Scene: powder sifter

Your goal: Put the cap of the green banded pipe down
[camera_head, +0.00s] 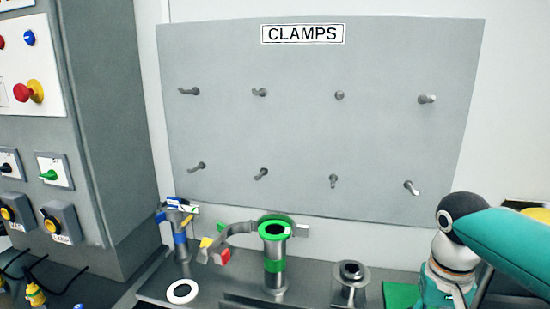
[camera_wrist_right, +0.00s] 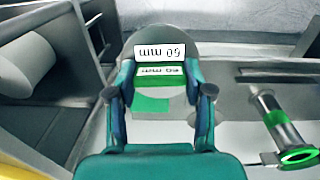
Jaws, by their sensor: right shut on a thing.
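In the right wrist view, my right gripper (camera_wrist_right: 160,95) is shut on the cap (camera_wrist_right: 165,45), a grey rounded piece with a white and green label reading in mm. The cap sits between the two fingers. A green patch (camera_wrist_right: 152,104) lies below it on the grey surface. The green banded pipe (camera_head: 275,267) stands upright on the bench in the head view, with a green ring around its open top. It also shows at the right of the right wrist view (camera_wrist_right: 272,118), apart from the cap. My left gripper is not in view.
A blue banded pipe (camera_head: 181,240) and a white ring (camera_head: 182,291) are at the left of the bench.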

